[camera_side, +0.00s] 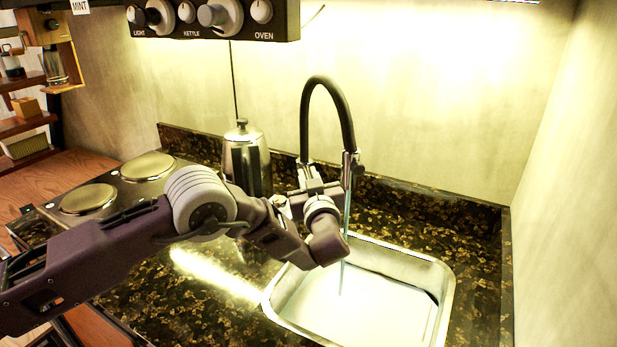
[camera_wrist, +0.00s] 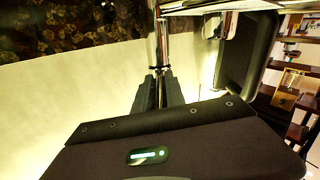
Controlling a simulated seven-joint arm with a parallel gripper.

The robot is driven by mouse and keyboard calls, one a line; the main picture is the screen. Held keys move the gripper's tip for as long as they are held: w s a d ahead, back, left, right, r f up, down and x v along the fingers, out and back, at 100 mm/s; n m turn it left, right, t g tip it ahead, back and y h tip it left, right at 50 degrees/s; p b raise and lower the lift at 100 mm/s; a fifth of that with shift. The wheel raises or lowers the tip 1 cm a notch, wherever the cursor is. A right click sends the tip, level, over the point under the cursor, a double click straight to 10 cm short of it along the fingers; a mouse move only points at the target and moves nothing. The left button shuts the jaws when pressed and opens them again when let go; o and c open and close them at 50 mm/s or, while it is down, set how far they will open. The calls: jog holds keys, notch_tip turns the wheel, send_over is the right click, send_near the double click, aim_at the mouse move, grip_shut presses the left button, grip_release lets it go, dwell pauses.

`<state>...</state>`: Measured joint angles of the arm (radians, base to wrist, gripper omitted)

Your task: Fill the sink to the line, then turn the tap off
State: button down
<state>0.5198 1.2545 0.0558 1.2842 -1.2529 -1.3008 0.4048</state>
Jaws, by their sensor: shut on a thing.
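The tap (camera_side: 346,120) has a tall black arched hose and a chrome spout. A thin stream of water (camera_side: 343,275) runs from it into the steel sink (camera_side: 448,290). The water surface (camera_side: 385,308) is pale with glare, and its exact level is hard to read. A short dark mark (camera_side: 432,297) shows on the sink's right wall. My gripper (camera_side: 309,176) is at the tap's base, behind the sink's back edge. In the wrist view its dark fingers (camera_wrist: 159,86) are closed at a slim chrome part, apparently the tap handle (camera_wrist: 161,45). The exact contact is partly hidden.
A steel kettle (camera_side: 243,155) stands just left of the tap. Two hot plates (camera_side: 148,166) are farther left. A knob panel (camera_side: 210,20) hangs above. Walls close off the back and right. Dark speckled counter (camera_side: 475,245) is clear to the sink's right.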

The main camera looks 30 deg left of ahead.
jog(key=shift+w+d+n+g+y, duration=0.3)
jog(key=shift+n+g+y, duration=0.2)
jog(key=shift+g+y, duration=0.1)
jog(key=shift+w+d+n+g+y, duration=0.15)
jog(key=shift+d+n+g+y, duration=0.1)
jog(key=shift+n+g+y, duration=0.3)
jog(key=shift+r, duration=0.1)
jog(key=c, duration=1.4)
grip_release()
jog(key=shift+a, duration=0.1)
jog(key=shift+s, duration=0.1)
jog(key=v, duration=0.7)
